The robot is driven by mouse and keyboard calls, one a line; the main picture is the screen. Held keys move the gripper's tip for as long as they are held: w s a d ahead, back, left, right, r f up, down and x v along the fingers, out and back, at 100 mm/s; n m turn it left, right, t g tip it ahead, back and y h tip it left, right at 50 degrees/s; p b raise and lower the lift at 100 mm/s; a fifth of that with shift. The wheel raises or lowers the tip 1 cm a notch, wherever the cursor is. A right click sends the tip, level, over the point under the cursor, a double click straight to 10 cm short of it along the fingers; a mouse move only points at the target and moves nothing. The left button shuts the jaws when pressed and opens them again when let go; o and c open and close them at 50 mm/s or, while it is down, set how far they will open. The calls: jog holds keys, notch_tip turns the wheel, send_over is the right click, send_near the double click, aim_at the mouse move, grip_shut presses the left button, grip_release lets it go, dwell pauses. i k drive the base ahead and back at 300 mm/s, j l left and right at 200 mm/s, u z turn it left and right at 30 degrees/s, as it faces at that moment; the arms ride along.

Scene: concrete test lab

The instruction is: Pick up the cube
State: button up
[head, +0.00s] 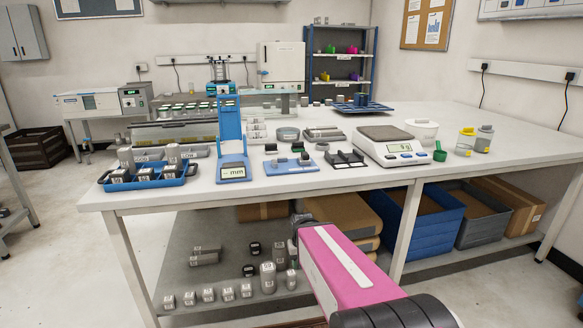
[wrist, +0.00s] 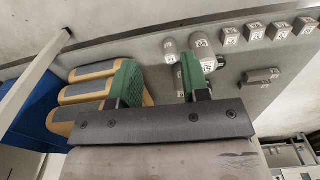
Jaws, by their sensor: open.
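Several small grey labelled cubes stand in a row on the lower shelf, one of them the cube (head: 208,295) mid-row; I cannot tell which one the task means. In the wrist view several cubes, such as this cube (wrist: 231,36), are at the upper right, outside my jaws. My gripper (head: 297,226) is at the table's front edge in the head view, its fingers mostly hidden by my arm. In the wrist view my gripper (wrist: 158,78) is open, its green pads apart with nothing held. More grey cubes (head: 145,174) sit in a blue tray (head: 118,187) on the table.
Grey cylinders (head: 268,278) stand at the right of the cube row; one cylinder (wrist: 203,48) shows beyond my fingers. Brown-and-grey bags (head: 343,218) and a blue crate (head: 428,222) fill the shelf's right. The tabletop (head: 300,185) overhangs the shelf. Table legs (head: 400,240) flank it.

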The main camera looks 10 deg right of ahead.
aim_at(143, 174)
jog(key=j+u, duration=0.15)
jog(key=u, duration=0.2)
jog(key=k+j+u, duration=0.1)
jog(key=u, duration=0.2)
